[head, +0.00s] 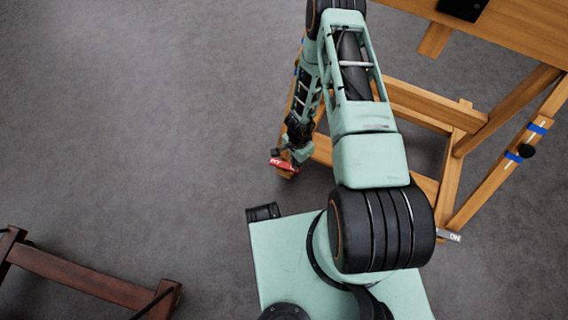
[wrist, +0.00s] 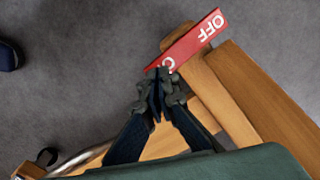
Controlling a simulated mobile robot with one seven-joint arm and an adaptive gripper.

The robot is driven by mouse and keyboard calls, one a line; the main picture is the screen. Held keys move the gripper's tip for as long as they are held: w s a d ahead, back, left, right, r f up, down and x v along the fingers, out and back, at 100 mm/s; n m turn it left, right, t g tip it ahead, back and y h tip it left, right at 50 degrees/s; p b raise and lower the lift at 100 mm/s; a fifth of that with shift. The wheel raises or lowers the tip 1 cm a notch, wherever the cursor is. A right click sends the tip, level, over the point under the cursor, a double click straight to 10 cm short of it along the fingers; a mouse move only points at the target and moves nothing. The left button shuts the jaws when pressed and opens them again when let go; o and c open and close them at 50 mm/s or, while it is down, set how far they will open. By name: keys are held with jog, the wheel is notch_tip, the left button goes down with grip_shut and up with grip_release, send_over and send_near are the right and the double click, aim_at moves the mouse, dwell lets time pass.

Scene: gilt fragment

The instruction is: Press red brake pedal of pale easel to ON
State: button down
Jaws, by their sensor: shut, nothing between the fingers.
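The pale easel (head: 400,100) is a light wooden frame standing at the upper right of the head view; its wood also fills the right of the wrist view (wrist: 255,85). Its red brake pedal (head: 288,167) sits at the foot of a leg, low beside my gripper. In the wrist view the red pedal (wrist: 195,40) shows white OFF at its upper right end; my fingertips partly cover the lettering at its other end. My gripper (wrist: 160,77) is shut and empty, its tips at the pedal's lower left end. I cannot tell whether they touch it.
A grey pedal (head: 448,236) marked ON is at the easel's other foot. A leg with blue bands and a black knob (head: 526,151) stands right. A dark brown wooden frame (head: 85,278) stands lower left. The grey floor at left is clear.

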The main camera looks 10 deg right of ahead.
jog(key=shift+f+b, duration=1.3)
jog(key=shift+f, duration=0.25)
dwell(0.7)
jog(key=shift+r+p, duration=2.5)
jog(key=shift+r, duration=1.1)
jog(key=shift+f, duration=0.1)
